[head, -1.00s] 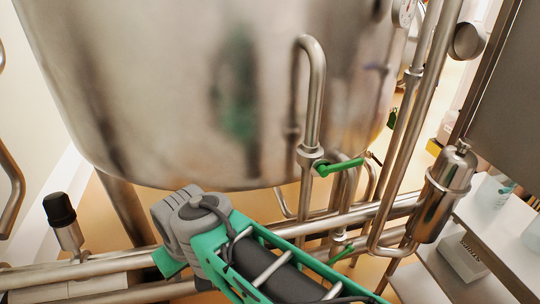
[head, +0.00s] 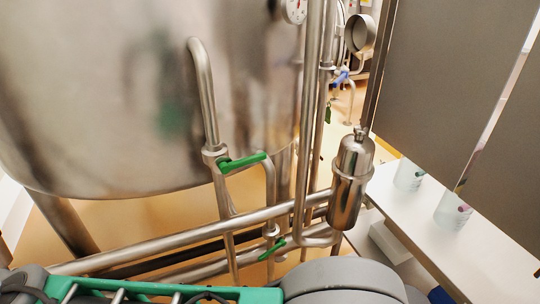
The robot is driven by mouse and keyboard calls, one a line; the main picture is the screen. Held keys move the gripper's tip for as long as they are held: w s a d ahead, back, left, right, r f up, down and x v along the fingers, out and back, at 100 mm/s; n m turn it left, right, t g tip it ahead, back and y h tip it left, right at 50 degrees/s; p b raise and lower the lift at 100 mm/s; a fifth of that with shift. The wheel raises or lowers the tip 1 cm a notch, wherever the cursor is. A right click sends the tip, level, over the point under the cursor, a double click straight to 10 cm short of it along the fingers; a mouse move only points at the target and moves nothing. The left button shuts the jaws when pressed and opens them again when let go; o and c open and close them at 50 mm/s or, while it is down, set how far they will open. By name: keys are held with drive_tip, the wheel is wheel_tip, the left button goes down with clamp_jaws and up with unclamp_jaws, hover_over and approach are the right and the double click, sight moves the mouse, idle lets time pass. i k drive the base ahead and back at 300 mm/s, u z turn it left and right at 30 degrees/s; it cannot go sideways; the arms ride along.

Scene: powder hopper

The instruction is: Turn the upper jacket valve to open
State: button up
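The upper jacket valve has a green lever (head: 243,162) on a steel fitting, where a bent pipe (head: 203,90) comes down beside the big steel vessel (head: 90,90). The lever points right and slightly up, roughly across its pipe. A second, lower green lever (head: 272,249) sits on the pipes below, slanting up to the right. My green and grey arm crosses the bottom of the head view. My gripper is not in view.
Steel pipes (head: 180,239) run across below the vessel and upright right of the valve. A steel canister (head: 352,180) hangs right of them. A white shelf with bottles (head: 455,211) and grey panels stand at the right.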

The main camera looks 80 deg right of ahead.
sight(224, 167)
drive_tip(key=u, duration=0.05)
drive_tip(key=k, duration=0.1)
drive_tip(key=z, duration=1.05)
